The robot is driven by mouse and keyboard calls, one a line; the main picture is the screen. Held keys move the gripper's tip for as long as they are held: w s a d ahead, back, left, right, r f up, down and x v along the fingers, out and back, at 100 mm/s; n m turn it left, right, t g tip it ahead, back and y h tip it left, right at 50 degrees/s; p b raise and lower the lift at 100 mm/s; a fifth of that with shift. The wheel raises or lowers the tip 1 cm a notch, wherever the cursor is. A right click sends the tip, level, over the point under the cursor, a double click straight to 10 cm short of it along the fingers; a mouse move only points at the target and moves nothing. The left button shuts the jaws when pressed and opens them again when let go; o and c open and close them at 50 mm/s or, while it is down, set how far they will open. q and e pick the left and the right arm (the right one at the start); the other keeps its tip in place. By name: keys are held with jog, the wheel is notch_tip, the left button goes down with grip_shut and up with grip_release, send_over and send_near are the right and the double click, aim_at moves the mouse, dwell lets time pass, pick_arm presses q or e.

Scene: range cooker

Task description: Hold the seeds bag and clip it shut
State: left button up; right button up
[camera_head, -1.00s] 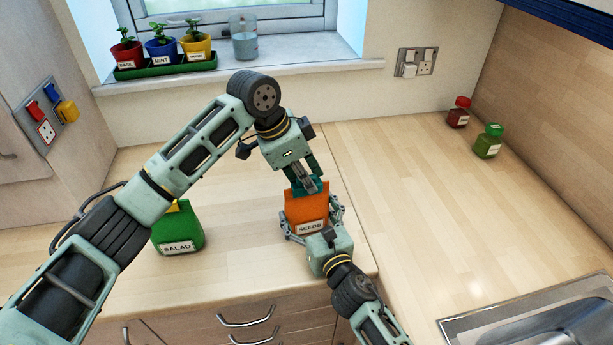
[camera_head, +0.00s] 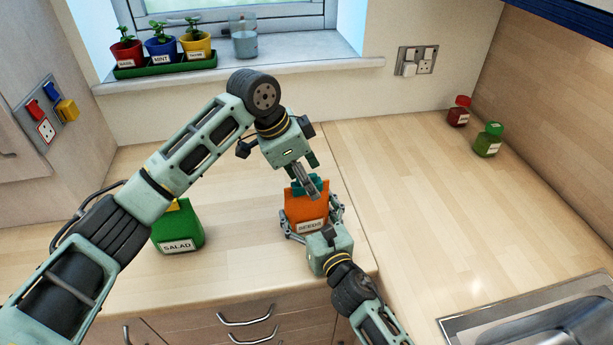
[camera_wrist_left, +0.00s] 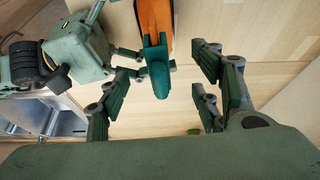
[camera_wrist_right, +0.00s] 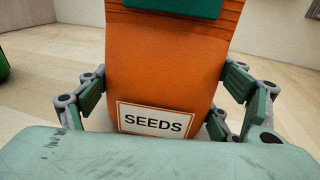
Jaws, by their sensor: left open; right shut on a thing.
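The orange seeds bag (camera_head: 309,211) stands upright on the worktop, its SEEDS label facing my right arm. My right gripper (camera_head: 313,222) is shut around the bag's lower sides; in the right wrist view its fingers flank the bag (camera_wrist_right: 165,65). A teal clip (camera_wrist_right: 175,6) sits across the bag's top edge; it also shows in the left wrist view (camera_wrist_left: 158,75). My left gripper (camera_wrist_left: 164,98) is open above the bag, with its fingers apart on both sides of the clip and not touching it. In the head view, my left gripper (camera_head: 310,175) partly covers the clip.
A green salad bag (camera_head: 178,229) with a yellow clip stands to the left. Two jars (camera_head: 488,140) stand at the back right. Potted herbs (camera_head: 160,50) and a cup sit on the windowsill. A sink (camera_head: 540,320) is at the front right.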

aim_at(313, 174)
pick_arm(q)
jog(key=shift+r, duration=3)
jog(key=shift+c, duration=0.3)
grip_shut()
jog(key=shift+f, duration=0.1)
jog(key=shift+f, duration=0.8)
